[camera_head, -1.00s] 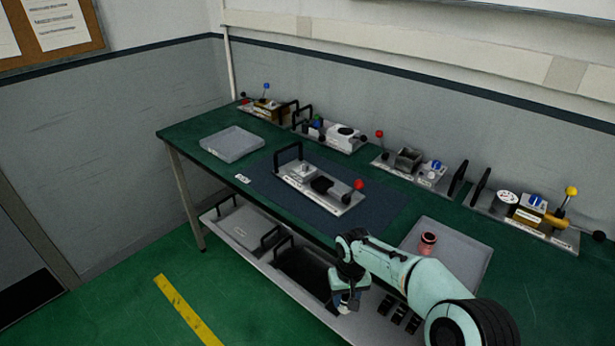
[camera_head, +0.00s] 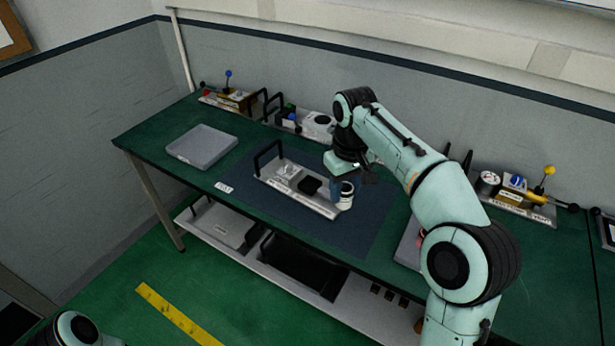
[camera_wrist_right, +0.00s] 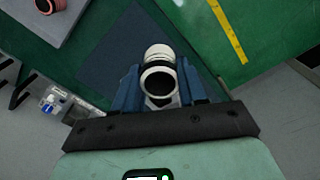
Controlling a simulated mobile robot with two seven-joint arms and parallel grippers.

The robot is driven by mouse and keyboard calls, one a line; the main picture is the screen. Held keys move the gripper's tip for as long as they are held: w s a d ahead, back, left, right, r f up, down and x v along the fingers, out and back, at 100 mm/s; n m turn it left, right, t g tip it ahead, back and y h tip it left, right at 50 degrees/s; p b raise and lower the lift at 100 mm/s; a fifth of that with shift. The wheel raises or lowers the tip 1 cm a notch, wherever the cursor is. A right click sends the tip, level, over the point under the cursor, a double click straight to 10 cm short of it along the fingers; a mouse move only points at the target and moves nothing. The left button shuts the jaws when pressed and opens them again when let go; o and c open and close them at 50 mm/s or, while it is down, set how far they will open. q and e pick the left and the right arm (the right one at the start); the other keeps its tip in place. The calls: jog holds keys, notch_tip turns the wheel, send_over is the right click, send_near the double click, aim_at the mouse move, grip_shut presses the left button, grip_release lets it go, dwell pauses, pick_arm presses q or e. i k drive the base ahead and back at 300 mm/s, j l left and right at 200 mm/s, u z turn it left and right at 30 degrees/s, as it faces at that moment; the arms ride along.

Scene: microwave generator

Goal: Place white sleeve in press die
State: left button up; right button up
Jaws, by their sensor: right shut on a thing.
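My right gripper (camera_head: 345,188) points down over the right end of a grey fixture in the head view. It is shut on the white sleeve (camera_head: 346,202), which has a dark band. In the right wrist view the sleeve (camera_wrist_right: 158,52) sits between the blue fingers of the gripper (camera_wrist_right: 160,88), its dark round opening showing. The fixture (camera_head: 322,206), with a silver block (camera_head: 287,173) and a black block (camera_head: 310,185), stands on the blue mat (camera_head: 350,235). I cannot tell which part is the press die. The gripper and sleeve cover the fixture's right end. My left gripper is out of view.
A grey tray (camera_head: 202,146) lies at the table's left. Other fixtures with levers and knobs (camera_head: 519,190) line the back edge, partly hidden by my right arm. A pink ring (camera_wrist_right: 50,4) lies on a tray in the wrist view. The mat's front part is clear.

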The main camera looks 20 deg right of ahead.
aim_at(309, 186)
jog(key=i, duration=0.85)
